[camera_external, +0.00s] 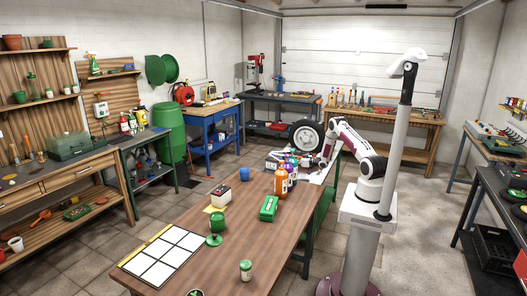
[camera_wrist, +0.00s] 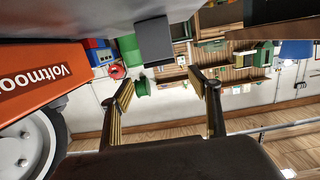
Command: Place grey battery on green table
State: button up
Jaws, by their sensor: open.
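My gripper (camera_wrist: 162,84) is open, with its two fingers wide apart and nothing between them in the wrist view. In the external view, my gripper (camera_external: 322,160) is small and low over the far end of the work area. A dark grey block (camera_wrist: 155,42) shows just beyond the fingertips; I cannot tell whether it is the grey battery. A smooth grey surface (camera_wrist: 100,14) fills the top edge, too close to identify.
An orange box marked "Voltmoo" (camera_wrist: 35,75) and a wheel (camera_wrist: 32,145) are close on the left. The brown table (camera_external: 200,258) holds a black-topped cream box (camera_external: 220,195), an orange bottle (camera_external: 281,182), a green box (camera_external: 268,208) and a green-lidded jar (camera_external: 246,270).

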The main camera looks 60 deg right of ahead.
jog(key=shift+r, duration=0.1)
jog(key=w+a+r+g+h, duration=0.1)
jog(key=w+a+r, duration=0.15)
jog(key=r, duration=0.55)
jog(key=s+a+r+g+h, duration=0.1)
jog(key=s+a+r+g, duration=0.1)
jog(key=a+r, duration=0.55)
jog(key=s+a+r+g+h, duration=0.2)
jog(key=s+a+r, duration=0.15)
jog(key=r, duration=0.75)
jog(key=s+a+g+y, duration=0.1)
jog(key=s+a+g, duration=0.1)
jog(key=s+a, duration=0.6)
jog(key=s+a+r+g+y, duration=0.1)
jog(key=s+a, duration=0.7)
jog(key=s, duration=0.7)
jog(key=s+a+r+g+y, duration=0.1)
jog(key=s+a+g+y, duration=0.1)
jog(key=s+a, duration=0.6)
jog(key=s, duration=0.4)
jog(key=shift+r+g, duration=0.25)
jog(key=shift+g, duration=0.05)
